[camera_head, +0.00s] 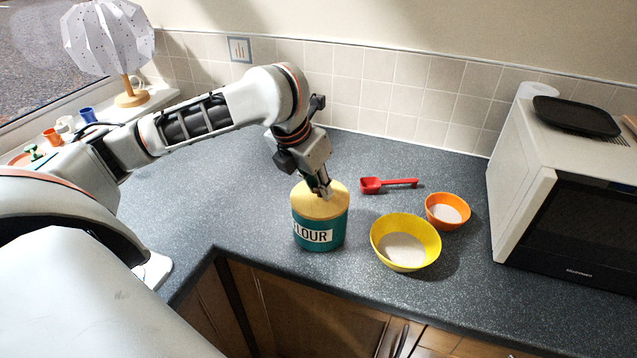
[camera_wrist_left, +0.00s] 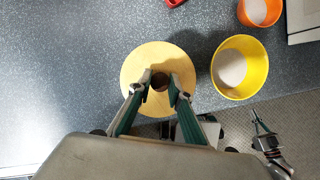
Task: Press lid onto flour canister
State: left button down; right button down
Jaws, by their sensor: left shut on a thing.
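The teal flour canister (camera_head: 318,238) with its "FLOUR" label stands upright on the dark speckled counter near the front edge. The round pale wooden lid (camera_head: 312,208) sits over the canister's top; it also shows in the left wrist view (camera_wrist_left: 160,55), where it hides the canister. I cannot tell whether the lid is pressed fully down. My left gripper (camera_head: 325,193) is directly above the lid. Its fingers (camera_wrist_left: 160,88) are shut on the lid's small round knob (camera_wrist_left: 160,81) at the centre.
Right of the canister are a yellow bowl (camera_head: 406,228) and an orange bowl (camera_head: 441,198), both with pale contents. A red scoop (camera_head: 372,185) lies behind them. A microwave (camera_head: 535,165) bounds the right side. The counter left of the canister (camera_head: 220,200) is clear.

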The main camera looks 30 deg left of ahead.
pick_arm(q)
jog(key=c, duration=1.8)
grip_release()
jog(key=shift+o, duration=0.2)
jog(key=o, duration=0.5)
jog(key=shift+c, duration=0.2)
jog(key=shift+r, duration=3.5)
jog(key=shift+c, duration=0.3)
